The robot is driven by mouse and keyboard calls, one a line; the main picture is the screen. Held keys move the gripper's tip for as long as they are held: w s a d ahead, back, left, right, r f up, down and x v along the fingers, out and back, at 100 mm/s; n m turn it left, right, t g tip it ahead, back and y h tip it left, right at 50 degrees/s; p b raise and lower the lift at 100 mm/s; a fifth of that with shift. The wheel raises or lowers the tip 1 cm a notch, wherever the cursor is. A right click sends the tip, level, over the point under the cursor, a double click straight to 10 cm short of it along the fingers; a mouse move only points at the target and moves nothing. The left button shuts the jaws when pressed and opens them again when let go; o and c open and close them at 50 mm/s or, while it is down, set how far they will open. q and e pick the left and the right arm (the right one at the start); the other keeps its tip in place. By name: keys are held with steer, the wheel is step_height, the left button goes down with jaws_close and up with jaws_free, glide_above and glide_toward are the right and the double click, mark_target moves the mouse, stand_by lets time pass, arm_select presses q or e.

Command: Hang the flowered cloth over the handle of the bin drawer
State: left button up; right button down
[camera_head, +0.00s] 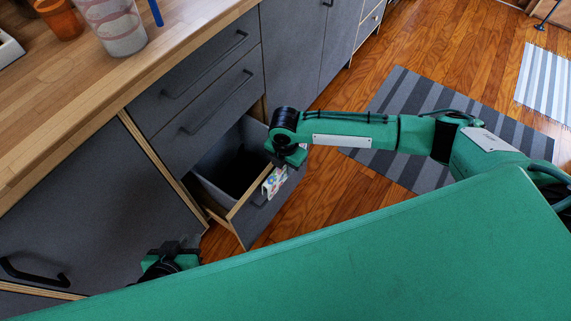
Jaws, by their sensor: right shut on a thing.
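The bin drawer (262,212) is pulled out from the lower cabinet, with a dark bin (224,165) inside. The flowered cloth (274,181), white with coloured patches, is at the drawer's front, just below my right gripper (285,160). My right gripper is shut on the cloth above the front edge; its fingertips are largely hidden by the wrist. The drawer handle is mostly hidden, so I cannot tell whether the cloth lies over it or beside it. My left gripper (171,261) is low by the cabinet, partly hidden by my own green body; its fingers are not clear.
A wooden counter (90,85) runs along the left with a speckled cup (118,28) and an orange cup (59,18). Closed drawers (208,98) sit above the bin drawer. A striped grey rug (395,95) lies on the open wooden floor at right.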

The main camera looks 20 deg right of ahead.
steer(key=shift+f, duration=0.3)
steer(key=shift+f, duration=0.7)
steer(key=shift+f, duration=0.4)
steer(key=shift+f+b, duration=0.55)
steer(key=shift+f, duration=0.85)
steer(key=shift+f, duration=0.2)
steer(key=shift+f, duration=0.65)
steer(key=shift+f+b, duration=0.3)
steer(key=shift+b, duration=0.05)
